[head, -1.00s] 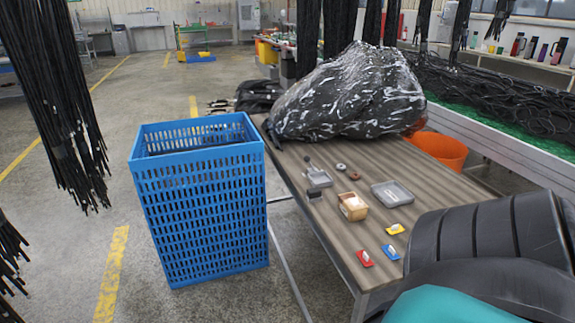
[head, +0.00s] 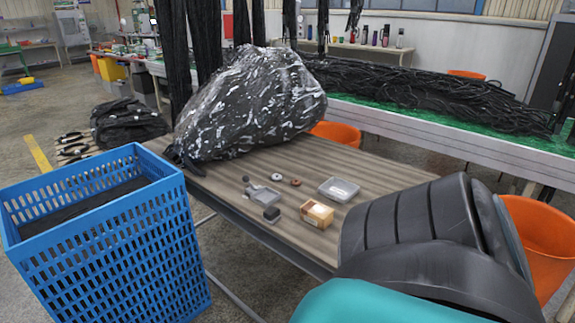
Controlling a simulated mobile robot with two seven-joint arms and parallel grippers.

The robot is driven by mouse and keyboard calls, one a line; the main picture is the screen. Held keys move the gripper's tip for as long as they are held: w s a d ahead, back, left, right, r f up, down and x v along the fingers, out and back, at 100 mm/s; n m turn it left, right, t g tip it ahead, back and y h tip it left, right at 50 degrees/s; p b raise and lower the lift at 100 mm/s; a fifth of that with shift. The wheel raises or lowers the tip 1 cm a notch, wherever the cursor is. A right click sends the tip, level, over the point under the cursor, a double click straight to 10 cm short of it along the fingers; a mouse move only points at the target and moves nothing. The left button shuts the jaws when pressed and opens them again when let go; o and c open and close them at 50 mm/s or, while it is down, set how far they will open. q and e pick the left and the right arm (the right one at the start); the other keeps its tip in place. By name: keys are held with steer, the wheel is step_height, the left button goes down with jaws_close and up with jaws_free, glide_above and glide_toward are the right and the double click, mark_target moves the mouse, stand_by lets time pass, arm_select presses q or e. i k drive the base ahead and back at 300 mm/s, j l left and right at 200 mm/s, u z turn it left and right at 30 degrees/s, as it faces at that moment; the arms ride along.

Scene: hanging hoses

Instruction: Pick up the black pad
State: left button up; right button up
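A small block with a dark top (head: 271,214), the likeliest black pad, lies on the brown table (head: 240,190). It is just in front of a small grey tray (head: 264,196) and left of a tan wooden box (head: 317,213). Neither of my grippers is in view. A large black and teal part of my own arm covers the table's right front.
A blue perforated crate (head: 120,240) stands left of the table. A large black plastic-wrapped heap (head: 250,105) covers the table's back. Two ring-like pieces (head: 276,177) and a grey dish (head: 339,189) lie near the block. An orange bin (head: 545,235) stands at right.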

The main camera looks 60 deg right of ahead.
mark_target(271, 216)
steer(key=i+l+z, duration=0.1)
steer(key=i+z, duration=0.85)
steer(key=z, duration=0.15)
steer(key=i+z, duration=0.15)
steer(key=z, duration=0.25)
steer(key=i+z, duration=0.2)
steer(key=z, duration=0.2)
steer(key=i+j+z, duration=0.15)
steer(key=z, duration=0.2)
